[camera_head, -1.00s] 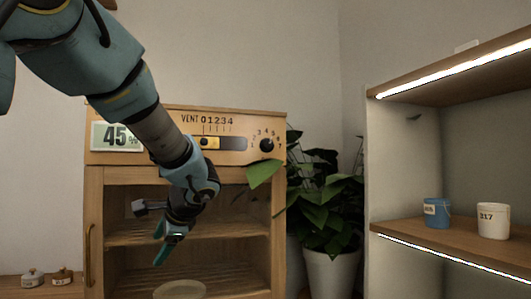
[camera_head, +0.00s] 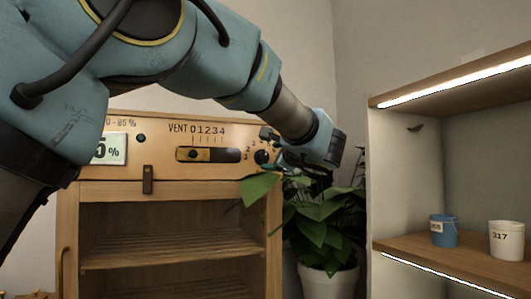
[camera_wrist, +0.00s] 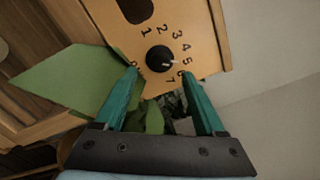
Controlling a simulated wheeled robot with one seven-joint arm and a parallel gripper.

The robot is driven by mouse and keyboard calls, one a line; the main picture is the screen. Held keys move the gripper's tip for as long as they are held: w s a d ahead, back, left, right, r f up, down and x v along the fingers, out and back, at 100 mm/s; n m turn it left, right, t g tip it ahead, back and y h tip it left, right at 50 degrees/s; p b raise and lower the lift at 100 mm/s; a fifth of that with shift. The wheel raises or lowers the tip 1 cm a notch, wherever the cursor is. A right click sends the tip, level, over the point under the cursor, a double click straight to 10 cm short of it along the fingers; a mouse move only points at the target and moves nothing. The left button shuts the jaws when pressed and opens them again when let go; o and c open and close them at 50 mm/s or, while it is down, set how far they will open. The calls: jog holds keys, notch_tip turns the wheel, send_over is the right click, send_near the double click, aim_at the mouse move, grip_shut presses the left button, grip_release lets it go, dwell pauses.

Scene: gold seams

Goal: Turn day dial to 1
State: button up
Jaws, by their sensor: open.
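The day dial is a round black knob (camera_wrist: 160,58) on a wooden panel, ringed by printed numbers up to 7. Its small pale mark seems to point between 5 and 6 in the wrist view. In the head view the knob (camera_head: 262,157) is partly crowded by my arm's end, and some numbers are hidden. My gripper (camera_wrist: 160,73) is open and empty. Its teal fingers point at the panel, with the tips apart, below and either side of the knob in the wrist view. I see no contact with the knob.
A vent slider (camera_head: 193,155) lies left of the dial on the cabinet panel. A plant's large green leaf (camera_wrist: 65,80) overlaps the left finger's side; the potted plant (camera_head: 325,235) stands right of the cabinet. The right shelf (camera_head: 400,247) holds a blue cup and a white cup.

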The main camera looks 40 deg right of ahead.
aim_at(264, 158)
jog(key=shift+p+x, duration=0.85)
jog(key=shift+x, duration=1.8)
jog(key=c, duration=1.1)
jog(key=shift+f, duration=0.1)
jog(key=shift+f+b, duration=0.1)
jog(key=shift+b, duration=0.45)
